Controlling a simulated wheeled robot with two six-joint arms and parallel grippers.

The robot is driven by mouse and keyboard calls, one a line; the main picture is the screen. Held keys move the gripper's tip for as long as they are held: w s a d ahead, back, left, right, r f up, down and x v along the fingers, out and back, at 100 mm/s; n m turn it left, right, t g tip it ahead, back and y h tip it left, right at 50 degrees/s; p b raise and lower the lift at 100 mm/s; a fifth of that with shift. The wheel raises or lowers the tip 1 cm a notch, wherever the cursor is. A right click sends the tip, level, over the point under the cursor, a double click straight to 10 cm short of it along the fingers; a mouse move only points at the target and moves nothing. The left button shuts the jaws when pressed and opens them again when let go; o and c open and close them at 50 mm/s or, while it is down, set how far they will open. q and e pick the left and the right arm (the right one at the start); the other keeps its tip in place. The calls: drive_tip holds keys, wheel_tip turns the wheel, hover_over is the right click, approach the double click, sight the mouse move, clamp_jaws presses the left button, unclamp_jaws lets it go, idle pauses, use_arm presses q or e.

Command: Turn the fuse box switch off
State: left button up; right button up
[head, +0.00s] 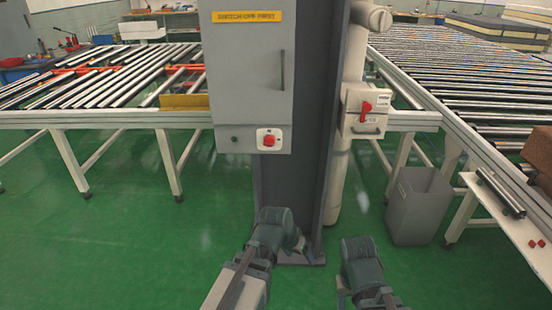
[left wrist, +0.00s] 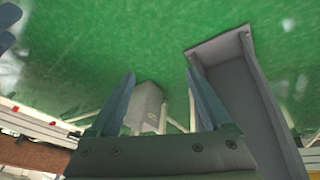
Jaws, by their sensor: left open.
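A small white switch box (head: 355,124) with a red rotary handle (head: 366,107) is mounted to the right of the dark column. I cannot tell which of the two is the fuse box. My left gripper (head: 304,249) is low in front of the column base, below both boxes. The left wrist view shows its fingers (left wrist: 160,75) apart with nothing between them. My right arm is low, right of the column; its fingers are not clear.
The dark column (head: 293,185) stands on the green floor (head: 120,225). A grey bin (head: 418,205) stands to its right. Roller conveyors (head: 95,80) flank both sides, the right one (head: 460,85) near a white shelf (head: 505,210). The floor ahead on the left is clear.

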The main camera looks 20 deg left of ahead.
use_arm(q)
drive_tip(key=w+a+r+t+h, duration=0.1)
drive_tip(key=w+r+t+h, duration=0.1)
drive_tip(key=w+r+t, duration=1.05)
drive_tip(key=w+a+r+n+y, duration=0.1)
drive_tip(key=a+r+n+y, duration=0.1)
drive_tip(key=a, duration=0.4)
drive_tip(key=w+a+r+n+t+y, duration=0.1)
drive_tip(key=a+r+n+y, duration=0.2)
drive_tip(key=a+y, duration=0.4)
drive_tip(key=shift+w+a+r+n+y+b, duration=0.2)
drive_tip(key=shift+a+r+n+y+b, duration=0.1)
drive_tip(key=shift+n, duration=0.2)
drive_tip(key=shift+w, duration=0.1)
